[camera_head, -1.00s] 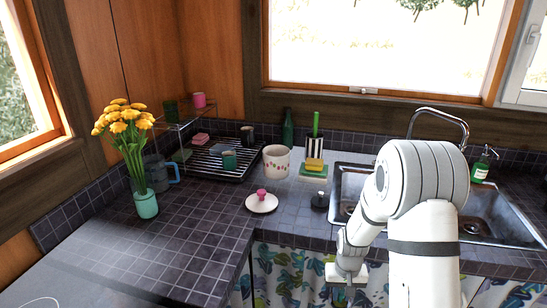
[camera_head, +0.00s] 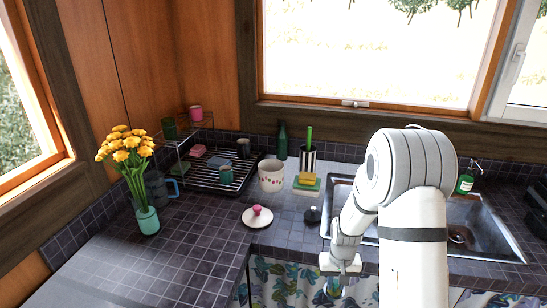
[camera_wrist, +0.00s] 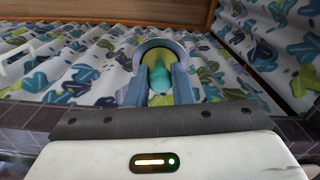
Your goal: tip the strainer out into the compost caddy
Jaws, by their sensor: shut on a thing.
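The strainer (camera_wrist: 143,47) shows in the wrist view as a round grey rim with yellow-green and teal matter inside it. My gripper (camera_wrist: 158,75) is shut on it, with a finger at either side. In the head view my gripper (camera_head: 339,272) points down in front of the counter's front edge, before the patterned curtain; I cannot make out the strainer clearly there. The compost caddy appears to be the white pot with small red marks (camera_head: 271,178), standing open on the counter behind and left of my gripper. Its white lid with a pink knob (camera_head: 257,217) lies in front of it.
A black stopper-like item (camera_head: 312,215) stands beside the sink (camera_head: 492,248). Yellow flowers in a teal vase (camera_head: 147,221) stand left. The left front counter is clear.

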